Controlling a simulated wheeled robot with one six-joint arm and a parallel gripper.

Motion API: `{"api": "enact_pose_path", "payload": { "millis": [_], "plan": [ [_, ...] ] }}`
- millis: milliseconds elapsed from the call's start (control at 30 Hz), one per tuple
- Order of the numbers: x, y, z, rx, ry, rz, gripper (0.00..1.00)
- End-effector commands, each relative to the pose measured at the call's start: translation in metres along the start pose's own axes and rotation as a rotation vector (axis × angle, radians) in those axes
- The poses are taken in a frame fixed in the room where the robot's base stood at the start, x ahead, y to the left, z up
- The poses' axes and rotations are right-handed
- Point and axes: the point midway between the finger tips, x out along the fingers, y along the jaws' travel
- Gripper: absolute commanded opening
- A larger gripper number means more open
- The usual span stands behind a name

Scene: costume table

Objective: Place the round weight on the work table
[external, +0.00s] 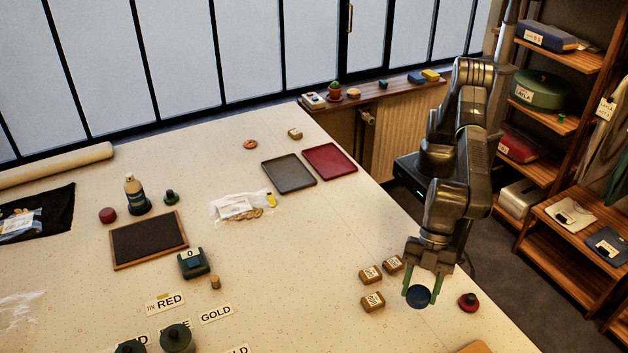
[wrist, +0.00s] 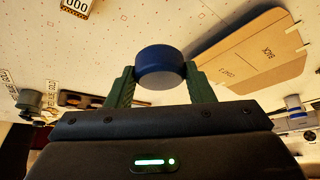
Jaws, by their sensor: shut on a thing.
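The round weight (external: 418,296) is a dark blue disc between the green fingers of my gripper (external: 419,293), at the right side of the work table (external: 330,225). In the wrist view the round weight (wrist: 160,66) sits between the two green fingertips of my gripper (wrist: 160,80), which are shut on it. The pale, speckled table top lies below it. I cannot tell whether the weight touches the table or hangs above it.
Several brown labelled blocks (external: 373,302) lie just left of my gripper. A red round object (external: 468,302) is to its right, near the table edge. A cardboard piece (wrist: 255,50) shows in the wrist view. Clear table lies further left, before the grey tray (external: 289,174).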

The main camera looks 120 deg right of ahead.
Motion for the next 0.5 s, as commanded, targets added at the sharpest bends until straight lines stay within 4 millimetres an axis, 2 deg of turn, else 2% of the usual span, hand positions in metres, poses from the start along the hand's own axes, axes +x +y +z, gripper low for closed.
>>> {"api": "enact_pose_path", "payload": {
  "millis": [33,100,200,267,500],
  "plan": [
    [-0.002,-0.015,0.002,-0.02,0.001,-0.012,0.15],
    [-0.004,-0.03,0.005,-0.04,0.001,-0.023,0.15],
    [-0.004,-0.042,0.009,-0.056,0.0,-0.032,0.15],
    [0.001,-0.045,0.013,-0.061,-0.001,-0.035,0.15],
    [0.038,-0.046,0.035,-0.062,-0.003,-0.035,0.15]
  ]
}}
